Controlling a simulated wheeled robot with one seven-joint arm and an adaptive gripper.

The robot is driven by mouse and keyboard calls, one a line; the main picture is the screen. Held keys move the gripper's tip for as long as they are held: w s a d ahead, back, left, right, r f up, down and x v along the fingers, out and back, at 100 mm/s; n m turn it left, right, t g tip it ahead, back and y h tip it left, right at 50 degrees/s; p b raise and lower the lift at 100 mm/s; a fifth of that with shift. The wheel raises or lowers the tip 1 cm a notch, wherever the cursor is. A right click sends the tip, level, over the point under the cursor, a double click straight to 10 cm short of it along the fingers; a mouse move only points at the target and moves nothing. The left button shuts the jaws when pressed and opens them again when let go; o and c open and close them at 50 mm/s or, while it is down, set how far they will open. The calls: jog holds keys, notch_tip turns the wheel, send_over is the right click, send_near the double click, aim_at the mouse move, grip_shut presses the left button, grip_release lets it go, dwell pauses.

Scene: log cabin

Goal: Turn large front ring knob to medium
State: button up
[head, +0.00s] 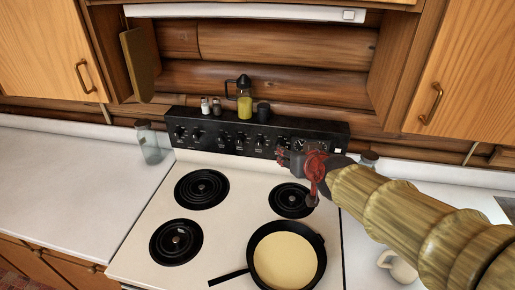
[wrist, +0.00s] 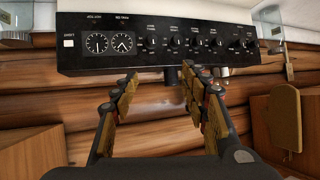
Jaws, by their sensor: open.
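The stove's black control panel (head: 228,134) runs along the back of the cooktop and carries a row of black knobs (head: 240,140). The knobs also show in the wrist view (wrist: 194,42); their labels are too small to read, so I cannot tell which belongs to the large front ring, or its setting. My gripper (head: 283,158) is at the right part of the panel, in front of it and hiding some of it. In the wrist view my gripper (wrist: 160,78) is open, with nothing between its fingers, below the knob row in the picture.
A skillet (head: 285,260) with pale yellow contents covers the front right ring. Other coil rings (head: 202,188) are bare. A bottle of yellow liquid (head: 244,103) and shakers (head: 205,106) stand on top of the panel. A glass jar (head: 149,145) stands on the left counter, a mug (head: 400,268) on the right.

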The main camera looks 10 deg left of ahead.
aim_at(258, 145)
jog(key=w+a+f+t+h, duration=0.1)
jog(key=w+a+f+t, duration=0.4)
jog(key=w+a, duration=0.6)
jog(key=w+a+f+m+t+h, duration=0.1)
jog(key=a+f+h, duration=0.1)
jog(key=f, duration=0.3)
jog(key=w+a+f+t+h, duration=0.1)
jog(key=f+h, duration=0.1)
jog(key=f, duration=0.3)
jog(key=shift+w+d+b, duration=0.2)
jog(key=shift+w+b, duration=0.25)
jog(key=shift+w, duration=1.55)
jog(key=shift+w+d+b, duration=0.2)
jog(key=shift+w+b, duration=0.25)
jog(key=shift+w, duration=1.5)
jog(key=shift+c, duration=0.8)
jog(key=c, duration=1)
